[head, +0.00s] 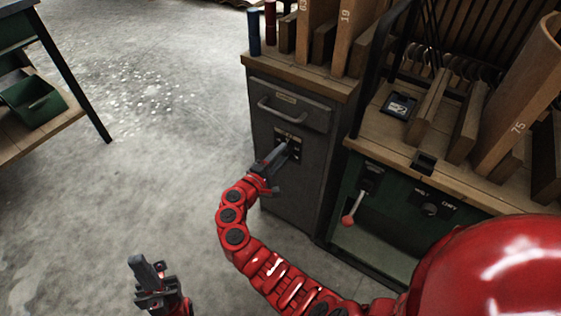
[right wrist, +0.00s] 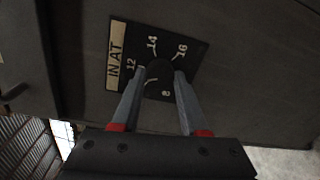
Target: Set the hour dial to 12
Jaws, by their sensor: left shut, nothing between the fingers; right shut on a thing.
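The hour dial is a dark round knob (right wrist: 159,76) on a black plate (right wrist: 192,52) marked 8, 12, 14 and 16, with a pale "IN AT" label beside it. In the head view the dial plate (head: 281,137) is on the grey cabinet's front, below its drawer. My right gripper (head: 288,149) reaches it; in the right wrist view its two fingers (right wrist: 160,73) are shut on the knob, one on each side. I cannot tell which number the knob points to. My left gripper (head: 148,268) is shut and empty, over the floor at the lower left.
The grey cabinet (head: 270,185) has a drawer handle (head: 278,110) above the dial. To its right, a green machine carries a red-knobbed lever (head: 349,220) and another dark knob (head: 430,209). A bench with a green bin (head: 30,103) stands at the left. The floor between is clear.

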